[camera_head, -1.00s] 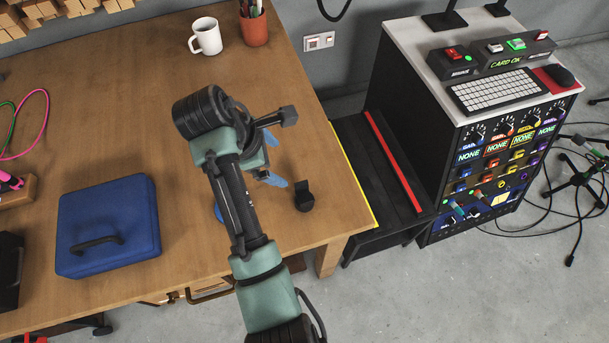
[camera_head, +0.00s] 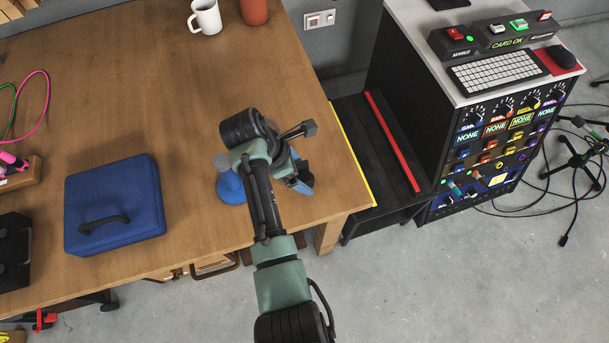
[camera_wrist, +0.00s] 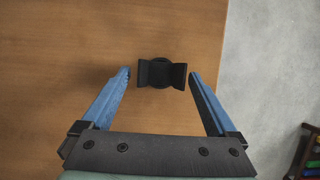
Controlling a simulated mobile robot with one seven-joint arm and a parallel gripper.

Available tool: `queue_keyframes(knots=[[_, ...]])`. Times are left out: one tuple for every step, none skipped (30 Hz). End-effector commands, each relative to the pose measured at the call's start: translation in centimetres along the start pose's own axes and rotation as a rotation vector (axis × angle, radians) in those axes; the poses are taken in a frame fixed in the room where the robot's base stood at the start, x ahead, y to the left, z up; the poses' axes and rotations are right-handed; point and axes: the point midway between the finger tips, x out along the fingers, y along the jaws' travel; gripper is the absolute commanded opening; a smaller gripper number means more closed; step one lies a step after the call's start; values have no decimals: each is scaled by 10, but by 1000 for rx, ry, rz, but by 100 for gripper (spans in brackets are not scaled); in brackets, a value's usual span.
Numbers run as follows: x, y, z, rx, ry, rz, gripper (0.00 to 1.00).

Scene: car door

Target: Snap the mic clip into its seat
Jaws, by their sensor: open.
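The black mic clip (camera_wrist: 161,75) sits on the wooden table near its right edge. In the wrist view it shows as a dark piece with two flared sides and a round part behind. My gripper (camera_wrist: 159,73) is open, with one blue finger on each side of the clip and a gap at both sides. In the head view my gripper (camera_head: 292,180) is over the table's right front corner and hides most of the clip. I cannot make out the clip's seat for certain.
A blue rounded object (camera_head: 231,187) stands left of my gripper, partly hidden. A blue case (camera_head: 115,205) lies further left on the table (camera_head: 150,110). A white mug (camera_head: 206,18) is at the back. A black rack (camera_head: 480,150) with a keyboard stands to the right.

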Motion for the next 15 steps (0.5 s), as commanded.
queue_keyframes(knots=[[9, -4, 0, 0, 0, -5, 94], [14, -3, 0, 0, 0, -3, 94], [19, -2, 0, 0, 0, -3, 94], [22, -2, 0, -1, 0, -2, 94], [25, -2, 0, -1, 0, -2, 94], [27, -2, 0, -1, 0, -1, 94], [28, -2, 0, -1, 0, -1, 94], [29, -2, 0, -1, 0, 0, 94], [29, -2, 0, -1, 0, 0, 94], [29, -2, 0, -1, 0, 1, 94], [29, -2, 0, -1, 0, 1, 94], [29, -2, 0, 0, 0, 1, 94], [29, -2, 0, 0, 0, 1, 94], [29, -2, 0, 0, 0, 1, 94], [29, -2, 0, 0, 0, 1, 86]])
